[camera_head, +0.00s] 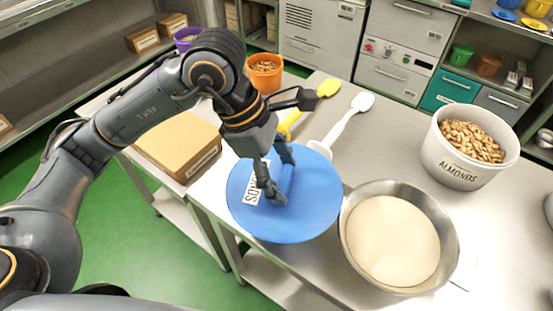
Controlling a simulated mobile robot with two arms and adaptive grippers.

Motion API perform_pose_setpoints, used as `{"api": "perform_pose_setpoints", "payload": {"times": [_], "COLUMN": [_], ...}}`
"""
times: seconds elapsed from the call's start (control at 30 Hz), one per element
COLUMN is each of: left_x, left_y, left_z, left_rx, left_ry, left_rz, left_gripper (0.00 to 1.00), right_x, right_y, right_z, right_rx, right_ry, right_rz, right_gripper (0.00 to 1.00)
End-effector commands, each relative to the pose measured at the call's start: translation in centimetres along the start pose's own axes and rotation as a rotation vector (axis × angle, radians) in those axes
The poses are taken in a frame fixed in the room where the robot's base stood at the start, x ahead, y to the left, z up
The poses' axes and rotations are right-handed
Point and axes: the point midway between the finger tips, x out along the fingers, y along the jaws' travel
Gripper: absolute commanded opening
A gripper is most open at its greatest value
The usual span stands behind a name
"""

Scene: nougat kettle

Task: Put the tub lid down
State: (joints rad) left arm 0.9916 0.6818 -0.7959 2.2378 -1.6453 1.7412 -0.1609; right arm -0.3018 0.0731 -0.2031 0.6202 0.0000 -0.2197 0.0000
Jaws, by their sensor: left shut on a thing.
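A round blue tub lid (318,205) with a white label reading "...NDS" shows in the head view, over the near edge of the steel table. My left gripper (278,180) is shut on the raised handle in the lid's middle. Whether the lid touches the table cannot be told. A white tub marked ALMONDS (455,166) stands open at the right, full of almonds. My right gripper is not in view.
A steel bowl of pale mass (349,246) stands close to the lid's right. A white spatula (341,127) and a yellow spatula (327,88) lie behind the lid. A cardboard box (172,143) is left; an orange tub (264,79) is behind. The table (390,135) is clear between spatulas and almond tub.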

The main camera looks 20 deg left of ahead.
Motion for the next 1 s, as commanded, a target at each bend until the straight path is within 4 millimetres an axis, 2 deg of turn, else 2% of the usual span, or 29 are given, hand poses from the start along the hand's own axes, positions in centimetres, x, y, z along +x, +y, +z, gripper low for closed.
{"api": "perform_pose_setpoints", "payload": {"times": [0.23,0.4,0.77,0.9,1.0], "left_x": [0.8,3.2,5.6,7.4,8.1], "left_y": [5.0,7.0,8.9,8.8,8.9], "left_z": [-4.7,-7.4,-10.0,-10.6,-10.8], "left_rx": [-0.010,-0.006,-0.004,-0.002,0.001], "left_ry": [0.002,0.001,0.001,-0.001,-0.001], "left_rz": [-0.003,-0.004,-0.004,-0.003,-0.001], "left_gripper": [0.33,0.33,0.33,0.33,0.33], "right_x": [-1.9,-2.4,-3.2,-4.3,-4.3], "right_y": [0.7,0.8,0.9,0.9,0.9], "right_z": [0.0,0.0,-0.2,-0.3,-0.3], "right_rx": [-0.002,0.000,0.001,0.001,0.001], "right_ry": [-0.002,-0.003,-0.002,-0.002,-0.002], "right_rz": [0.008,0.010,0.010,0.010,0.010], "right_gripper": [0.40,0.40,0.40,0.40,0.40]}}
